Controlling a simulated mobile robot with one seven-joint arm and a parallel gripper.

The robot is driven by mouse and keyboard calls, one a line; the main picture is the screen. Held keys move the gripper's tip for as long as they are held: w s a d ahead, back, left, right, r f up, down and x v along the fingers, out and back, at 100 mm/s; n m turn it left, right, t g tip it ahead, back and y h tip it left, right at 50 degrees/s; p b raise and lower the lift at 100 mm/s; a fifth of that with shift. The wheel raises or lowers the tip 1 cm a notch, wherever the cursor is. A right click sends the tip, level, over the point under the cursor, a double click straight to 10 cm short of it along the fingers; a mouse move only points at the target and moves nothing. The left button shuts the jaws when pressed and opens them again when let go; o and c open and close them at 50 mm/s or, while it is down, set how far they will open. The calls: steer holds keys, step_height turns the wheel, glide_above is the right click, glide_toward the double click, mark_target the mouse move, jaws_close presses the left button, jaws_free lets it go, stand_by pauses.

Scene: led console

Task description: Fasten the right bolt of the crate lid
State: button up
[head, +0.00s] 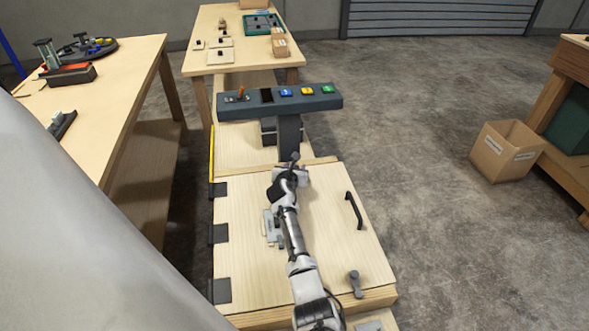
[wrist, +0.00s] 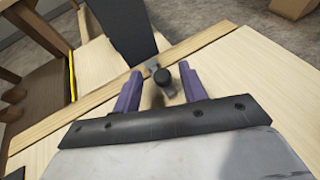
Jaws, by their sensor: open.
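The crate lid (head: 330,240) is a pale wooden panel that looks shut, with dark hinges on its left side and a black handle (head: 354,210) toward the right. A dark bolt with a round knob (wrist: 162,77) is at the lid's far edge; in the head view its top (head: 295,157) shows just past my gripper. A second grey bolt (head: 355,283) is at the near right. My gripper (head: 291,170) is over the far edge. In the wrist view its purple fingers (wrist: 160,87) are apart, one on each side of the knob, without visible contact. The bolt's lower part is partly hidden.
A dark console (head: 279,103) with a lever and coloured buttons stands on a post just beyond the far edge, close to my gripper. A workbench (head: 110,90) is at left. A cardboard box (head: 506,152) is on the floor at right. The floor between is clear.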

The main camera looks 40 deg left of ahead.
steer(key=shift+s+d, duration=0.1)
steer(key=v, duration=1.3)
steer(key=shift+s+d+r, duration=0.1)
steer(key=shift+s+r, duration=0.1)
steer(key=shift+r, duration=0.05)
